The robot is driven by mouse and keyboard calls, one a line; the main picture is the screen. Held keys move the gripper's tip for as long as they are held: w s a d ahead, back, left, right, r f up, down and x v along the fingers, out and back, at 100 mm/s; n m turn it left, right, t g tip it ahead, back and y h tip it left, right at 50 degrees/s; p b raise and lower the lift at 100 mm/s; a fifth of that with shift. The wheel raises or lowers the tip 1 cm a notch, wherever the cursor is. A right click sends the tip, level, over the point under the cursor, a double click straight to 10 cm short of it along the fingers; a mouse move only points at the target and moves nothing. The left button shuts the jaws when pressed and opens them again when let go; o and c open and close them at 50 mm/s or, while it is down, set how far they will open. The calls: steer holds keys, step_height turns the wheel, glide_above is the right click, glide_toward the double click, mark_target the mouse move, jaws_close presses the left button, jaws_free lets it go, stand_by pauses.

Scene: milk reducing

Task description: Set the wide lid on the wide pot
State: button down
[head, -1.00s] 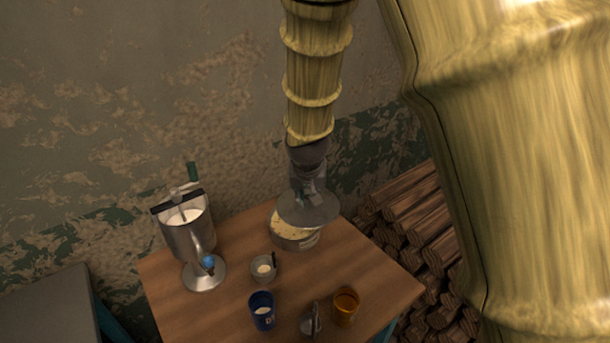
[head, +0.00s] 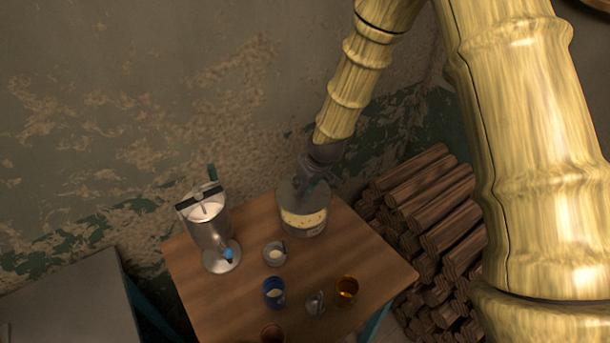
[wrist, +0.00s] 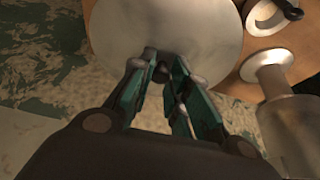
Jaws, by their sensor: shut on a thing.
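The wide lid (head: 288,193) is a grey metal disc held in my gripper (head: 309,186) over the back part of the wide pot. The wide pot (head: 310,232) stands at the back of the wooden table, and its pale, speckled contents show in front of the lid. In the wrist view my gripper (wrist: 163,72) is shut on the lid's small knob, and the lid (wrist: 170,30) fills the upper middle. The lid hides the pot there. I cannot tell whether the lid touches the pot's rim.
A tall metal milk machine (head: 209,236) stands left of the pot. A small grey bowl (head: 275,254), a blue mug (head: 273,292), a metal jug (head: 315,303) and an amber cup (head: 347,290) stand toward the front. Stacked logs (head: 440,220) lie right of the table (head: 200,295).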

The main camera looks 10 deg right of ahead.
steer(key=shift+w+d+f+n+g+y+p, duration=0.1)
steer(key=shift+w+f+n+g+y+p, duration=0.1)
steer(key=shift+n+p, duration=0.55)
steer(key=shift+w+d+f+n+g+y+p, duration=0.15)
steer(key=shift+n+p, duration=0.3)
steer(key=shift+p, duration=0.45)
steer(key=shift+f, duration=0.25)
step_height(320, 180, down, 6)
steer(key=b, duration=0.3)
steer(key=shift+b, duration=0.4)
steer(key=c, duration=0.8)
jaws_free()
